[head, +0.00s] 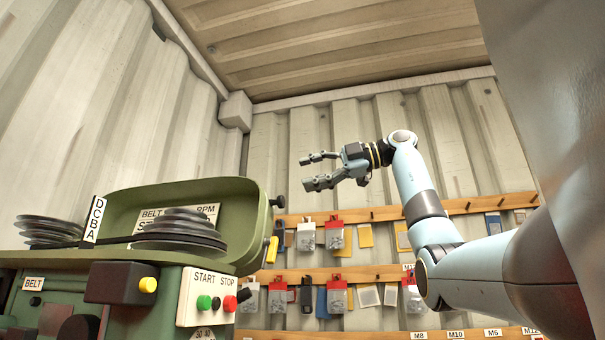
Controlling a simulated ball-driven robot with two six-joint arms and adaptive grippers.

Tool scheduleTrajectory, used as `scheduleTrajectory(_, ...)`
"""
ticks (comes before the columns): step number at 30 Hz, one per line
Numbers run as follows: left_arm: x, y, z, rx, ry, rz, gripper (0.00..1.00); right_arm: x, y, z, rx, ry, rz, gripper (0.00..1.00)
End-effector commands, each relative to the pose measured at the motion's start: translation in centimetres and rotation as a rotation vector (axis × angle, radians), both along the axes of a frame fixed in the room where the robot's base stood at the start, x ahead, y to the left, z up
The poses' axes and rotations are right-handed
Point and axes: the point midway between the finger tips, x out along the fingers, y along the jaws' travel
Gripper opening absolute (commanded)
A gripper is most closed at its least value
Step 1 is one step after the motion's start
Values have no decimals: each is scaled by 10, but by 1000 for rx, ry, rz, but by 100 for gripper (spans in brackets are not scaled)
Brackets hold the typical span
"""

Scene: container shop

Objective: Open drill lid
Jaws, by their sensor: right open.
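The drill (130,300) is a green machine at the lower left. Its green lid (240,200) stands raised behind stacked dark pulleys (180,232), so the pulleys and belt are uncovered. A black knob (278,201) sits on the lid's right edge. My right gripper (312,170) is open and empty, in the air to the right of and above the lid, clear of it. Its fingers point left. My left gripper does not show.
A yellow button (148,285) on a black box and a START/STOP panel (207,296) are on the drill's front. Wooden rails (380,213) with hanging packets line the corrugated back wall. The space around my right gripper is free.

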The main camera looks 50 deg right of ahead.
Motion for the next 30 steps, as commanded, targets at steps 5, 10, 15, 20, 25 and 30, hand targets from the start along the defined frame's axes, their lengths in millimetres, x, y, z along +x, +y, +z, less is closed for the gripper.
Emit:
scheduleTrajectory(5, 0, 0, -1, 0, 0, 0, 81, -13, -6, -1, 0, 0, -1, 52)
scheduleTrajectory(10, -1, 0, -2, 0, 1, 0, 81, -25, -11, -1, -1, 1, -2, 52)
scheduleTrajectory(15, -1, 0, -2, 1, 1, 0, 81, -37, -16, -1, 0, 2, -2, 52)
scheduleTrajectory(20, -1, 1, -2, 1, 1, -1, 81, -48, -20, -1, 0, 2, -2, 52)
scheduleTrajectory(25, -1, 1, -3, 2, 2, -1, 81, -57, -24, -1, 0, 1, 0, 52)
scheduleTrajectory(30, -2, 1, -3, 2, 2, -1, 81, -59, -24, 0, 0, 1, 0, 52)
